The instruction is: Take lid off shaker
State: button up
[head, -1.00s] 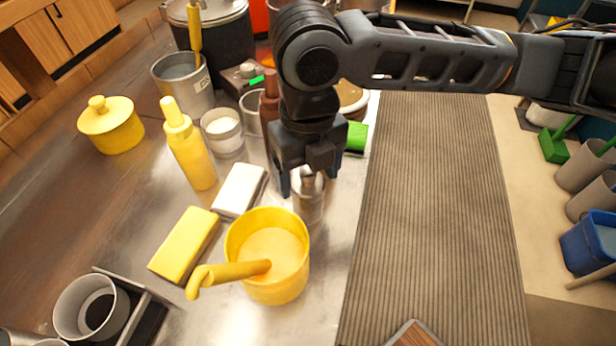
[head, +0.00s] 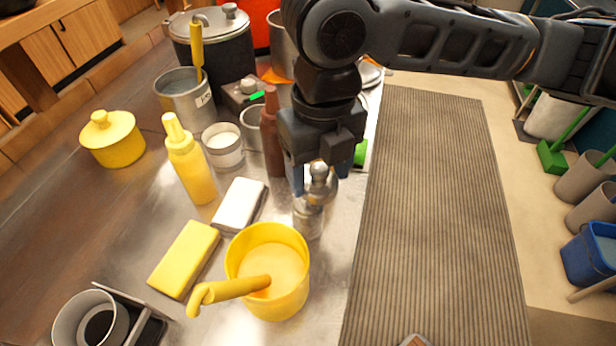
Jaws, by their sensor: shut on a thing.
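The metal shaker (head: 308,222) stands upright on the steel counter, just behind the yellow pot. Its shiny domed lid (head: 319,184) is between the fingers of my gripper (head: 320,176), which is shut on it. The lid shows above the shaker body and a little to its right. I cannot tell whether the lid and body still touch, because they overlap in this view.
The yellow pot with a ladle (head: 297,303) is close in front of the shaker. A white block (head: 239,204), a yellow block (head: 184,259), a yellow squeeze bottle (head: 192,175) and a brown bottle (head: 271,140) stand left. The ribbed floor mat (head: 430,220) lies right.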

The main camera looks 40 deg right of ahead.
jog(key=s+d+r+p, duration=0.4)
jog(key=s+r, duration=0.2)
jog(key=s, duration=0.2)
jog(key=shift+s+d+p, duration=0.3)
jog(key=shift+d+p, duration=0.05)
